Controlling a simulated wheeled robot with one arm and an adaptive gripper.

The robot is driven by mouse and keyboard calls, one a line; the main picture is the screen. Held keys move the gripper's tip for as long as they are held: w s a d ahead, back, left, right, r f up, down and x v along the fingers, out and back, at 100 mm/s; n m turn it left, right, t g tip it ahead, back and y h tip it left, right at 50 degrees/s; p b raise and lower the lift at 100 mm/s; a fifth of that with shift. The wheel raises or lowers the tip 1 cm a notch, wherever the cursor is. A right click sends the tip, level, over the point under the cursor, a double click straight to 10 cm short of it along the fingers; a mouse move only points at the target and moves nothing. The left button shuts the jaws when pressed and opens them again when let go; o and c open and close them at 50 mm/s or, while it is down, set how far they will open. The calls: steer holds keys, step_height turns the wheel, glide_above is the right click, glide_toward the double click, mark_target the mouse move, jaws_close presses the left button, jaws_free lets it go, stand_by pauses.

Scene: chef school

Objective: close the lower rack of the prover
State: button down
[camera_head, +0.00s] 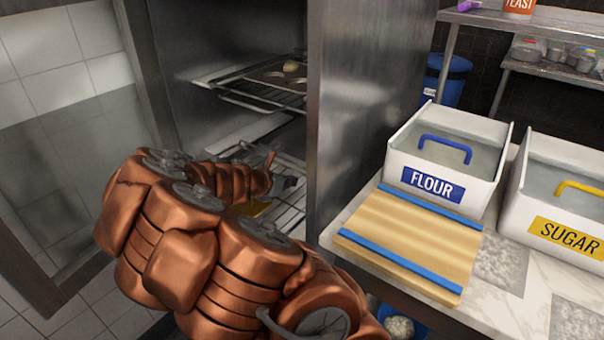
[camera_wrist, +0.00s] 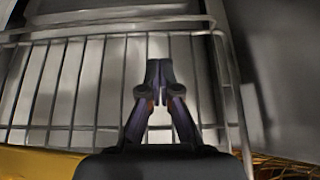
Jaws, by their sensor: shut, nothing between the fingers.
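The prover (camera_head: 350,125) is a metal cabinet with its front open. Its lower rack (camera_head: 292,214) is a wire shelf, partly hidden behind my arm in the head view. In the wrist view the lower rack (camera_wrist: 95,37) fills much of the picture, with bars running away from me and a crossbar at its far side. My gripper (camera_wrist: 158,66) is shut and empty, over or among the rack's bars; I cannot tell if it touches them. In the head view my gripper (camera_head: 270,165) is inside the cabinet opening, largely hidden by my arm.
The upper rack (camera_head: 240,97) holds a tray with a small pale lump (camera_head: 291,66). A glass door (camera_head: 62,190) stands open at the left. The counter at right holds a striped board (camera_head: 408,240), a flour bin (camera_head: 432,187) and a sugar bin (camera_head: 570,233).

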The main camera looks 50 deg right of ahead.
mark_target(302, 181)
steer(key=d, duration=0.3)
steer(key=shift+w+f, duration=0.2)
steer(key=shift+f, duration=0.2)
steer(key=shift+w+d+p, duration=0.1)
steer(key=shift+d+p, duration=0.25)
steer(key=shift+d, duration=0.9)
